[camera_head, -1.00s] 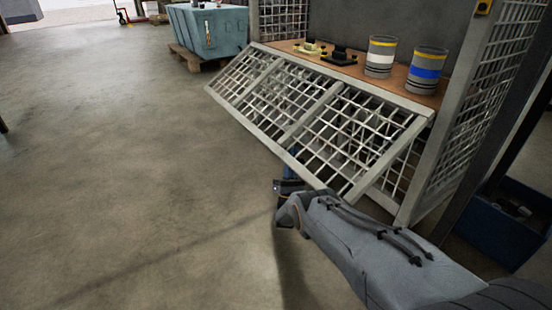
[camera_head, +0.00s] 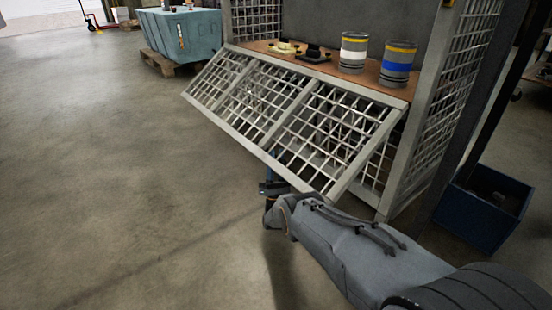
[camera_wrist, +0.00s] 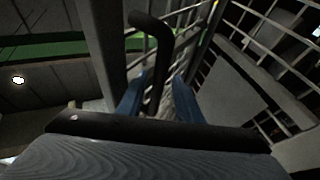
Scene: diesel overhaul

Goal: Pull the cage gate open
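The cage gate (camera_head: 262,100) is a pale grey mesh panel on the front of the cage. In the head view it stands slanted, one long edge near the shelf front and the other out over the floor. My gripper (camera_head: 270,187) is at the gate's outer lower edge, near its right corner. In the wrist view a dark curved handle (camera_wrist: 156,50) runs down between my two blue fingers (camera_wrist: 160,95). The fingers stand apart with the handle between them. I cannot tell whether both touch it; the black palm edge hides its lower end.
A wooden shelf (camera_head: 262,46) inside the cage bears two cans and small dark and yellow parts. A blue bin (camera_head: 484,215) stands right of the cage. A teal crate (camera_head: 180,35) on a pallet stands at the back left. The floor (camera_head: 100,170) at left is clear.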

